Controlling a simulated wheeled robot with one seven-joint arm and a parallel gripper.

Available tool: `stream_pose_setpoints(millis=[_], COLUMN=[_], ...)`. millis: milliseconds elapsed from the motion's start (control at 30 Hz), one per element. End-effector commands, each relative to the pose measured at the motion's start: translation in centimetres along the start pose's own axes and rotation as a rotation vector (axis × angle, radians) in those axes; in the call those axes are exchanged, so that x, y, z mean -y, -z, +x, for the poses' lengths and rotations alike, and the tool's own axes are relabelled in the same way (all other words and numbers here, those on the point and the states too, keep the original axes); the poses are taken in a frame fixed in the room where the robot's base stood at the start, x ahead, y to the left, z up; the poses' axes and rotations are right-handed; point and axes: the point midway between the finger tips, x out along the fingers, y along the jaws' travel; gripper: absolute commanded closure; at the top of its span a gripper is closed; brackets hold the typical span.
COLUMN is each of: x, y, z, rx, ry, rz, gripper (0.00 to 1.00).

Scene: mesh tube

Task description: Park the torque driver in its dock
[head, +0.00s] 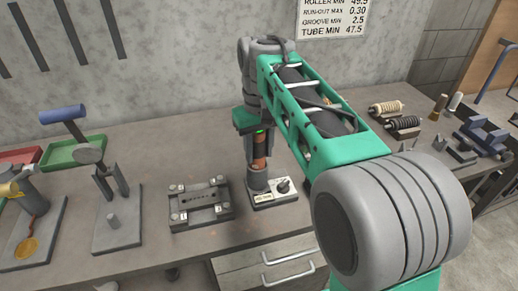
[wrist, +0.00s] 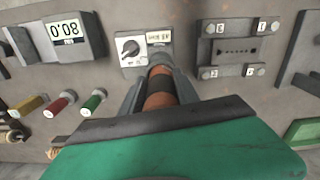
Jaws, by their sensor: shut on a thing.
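The torque driver (head: 259,151) has an orange and black handle and stands about upright in my gripper (head: 252,142). My gripper is shut on it, with the dark fingers on either side. In the wrist view the driver (wrist: 160,90) runs away from my gripper (wrist: 162,96) toward a pale base. This base (head: 288,197), which looks like the dock, has a round black knob and a small label. It also shows in the wrist view (wrist: 132,61). The driver's lower end lines up with a grey cylinder over the base's left part. I cannot tell how deep it sits.
A grey plate fixture (head: 201,205) with corner bolts lies just left of the base. A forked stand (head: 119,229) and a green tray (head: 75,151) are farther left. Rollers (head: 385,108) lie at the back right. Bare bench lies in front of the fixture.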

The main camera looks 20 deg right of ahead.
Motion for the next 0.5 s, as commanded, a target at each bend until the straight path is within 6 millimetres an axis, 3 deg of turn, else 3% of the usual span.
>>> stream_pose_setpoints(millis=[400, 433, 500], x=[-0.01, -0.01, -0.01], y=[0.04, 0.04, 0.04], z=[0.38, 0.37, 0.34], rx=[-0.003, -0.003, -0.003], ry=[0.000, -0.001, 0.000], rz=[0.000, 0.000, 0.000], gripper=[1.00, 0.62, 0.56])
